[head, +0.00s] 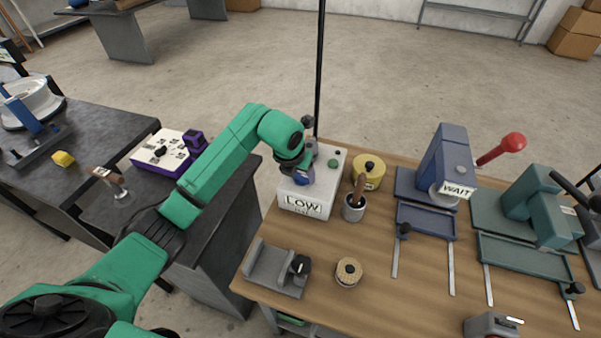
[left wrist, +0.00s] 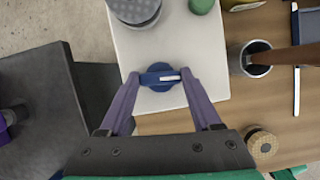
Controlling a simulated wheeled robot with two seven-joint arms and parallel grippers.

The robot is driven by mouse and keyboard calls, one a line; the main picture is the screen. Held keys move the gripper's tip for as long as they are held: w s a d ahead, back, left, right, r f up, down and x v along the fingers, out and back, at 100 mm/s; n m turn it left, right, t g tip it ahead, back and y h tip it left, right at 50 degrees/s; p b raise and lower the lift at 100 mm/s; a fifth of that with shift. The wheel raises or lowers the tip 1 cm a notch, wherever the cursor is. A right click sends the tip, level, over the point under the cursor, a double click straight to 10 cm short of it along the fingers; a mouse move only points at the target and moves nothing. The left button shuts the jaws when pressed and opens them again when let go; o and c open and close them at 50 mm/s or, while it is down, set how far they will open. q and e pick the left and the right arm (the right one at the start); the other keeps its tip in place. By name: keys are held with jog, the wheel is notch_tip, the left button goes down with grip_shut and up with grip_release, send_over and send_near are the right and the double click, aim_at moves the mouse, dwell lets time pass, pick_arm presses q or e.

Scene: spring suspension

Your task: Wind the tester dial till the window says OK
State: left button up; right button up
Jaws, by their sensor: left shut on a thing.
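The tester (head: 325,196) is a white box at the back left of the wooden table. Its front window (head: 302,205) reads LOW. The blue dial (left wrist: 160,77) with a white mark sits on the tester's top. My left gripper (left wrist: 159,78) reaches down from above and is shut on the dial's grip bar, one finger on each side. In the head view the left gripper (head: 299,172) partly hides the dial (head: 303,180). A grey round part and a green button (head: 333,163) are also on the tester's top. My right gripper does not show.
A metal cup (head: 353,211) with a wooden-handled tool and a yellow round tin (head: 372,171) stand right of the tester. A blue press (head: 446,165) with a WAIT sign is further right. A grey cradle (head: 273,270) and a tan coil (head: 348,272) sit in front.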

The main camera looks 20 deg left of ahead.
pick_arm(q)
jog(key=shift+w+a+f+m+h+b, duration=0.1)
jog(key=shift+m+h+b, duration=0.2)
jog(key=shift+m+b, duration=0.5)
jog(key=shift+a+m+h+b, duration=0.1)
jog(key=shift+m+h+b, duration=0.2)
jog(key=shift+m+b, duration=0.45)
jog(key=m+h+b, duration=0.1)
jog(key=m, duration=0.2)
jog(key=shift+g+b, duration=0.35)
jog(key=shift+g, duration=0.05)
jog(key=shift+w+m+g+h+b, duration=0.1)
jog(key=shift+m+g+h+b, duration=0.4)
jog(key=shift+m, duration=0.75)
jog(key=shift+r+m+g+b, duration=0.25)
jog(key=shift+m+g+b, duration=0.25)
jog(key=shift+m, duration=0.9)
jog(key=o, duration=1.4)
